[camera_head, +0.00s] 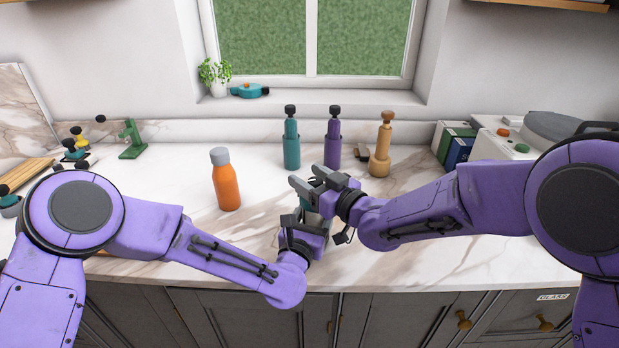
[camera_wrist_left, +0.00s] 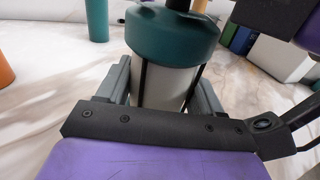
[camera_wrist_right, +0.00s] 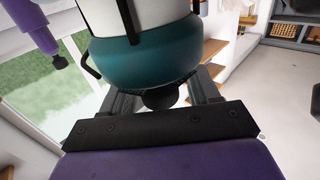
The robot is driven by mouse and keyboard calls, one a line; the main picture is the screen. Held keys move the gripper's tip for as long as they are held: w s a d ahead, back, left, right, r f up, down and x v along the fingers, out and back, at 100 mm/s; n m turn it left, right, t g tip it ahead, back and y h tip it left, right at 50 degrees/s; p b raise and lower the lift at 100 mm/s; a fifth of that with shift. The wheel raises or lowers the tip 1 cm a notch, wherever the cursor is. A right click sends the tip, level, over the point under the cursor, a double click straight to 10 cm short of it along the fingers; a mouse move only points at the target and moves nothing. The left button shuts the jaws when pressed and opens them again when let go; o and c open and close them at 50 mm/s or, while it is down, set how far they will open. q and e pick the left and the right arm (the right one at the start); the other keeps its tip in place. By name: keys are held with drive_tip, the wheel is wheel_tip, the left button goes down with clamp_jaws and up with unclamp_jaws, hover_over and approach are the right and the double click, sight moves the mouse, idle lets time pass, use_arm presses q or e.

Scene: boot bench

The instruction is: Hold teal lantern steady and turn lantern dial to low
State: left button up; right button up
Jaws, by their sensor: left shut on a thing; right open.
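The teal lantern (camera_wrist_left: 172,38) stands upright on the counter, with a teal cap, a pale body and dark upright bars. It also shows in the right wrist view (camera_wrist_right: 145,62), and in the head view my grippers mostly hide it. My left gripper (camera_head: 303,212) is shut on the lantern's pale body, one finger on each side, as the left wrist view shows (camera_wrist_left: 165,85). My right gripper (camera_head: 307,185) is open above the lantern's top. In the right wrist view a dark round knob, the dial (camera_wrist_right: 160,98), sits between its open fingers. The dial's setting cannot be read.
An orange bottle (camera_head: 226,182) stands left of the lantern. Behind are a teal bottle (camera_head: 291,145), a purple bottle (camera_head: 333,145) and a wooden one (camera_head: 382,150). Books (camera_head: 455,145) and a pale box (camera_head: 495,147) are at right.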

drive_tip(key=shift+c, duration=0.2)
drive_tip(key=c, duration=0.9)
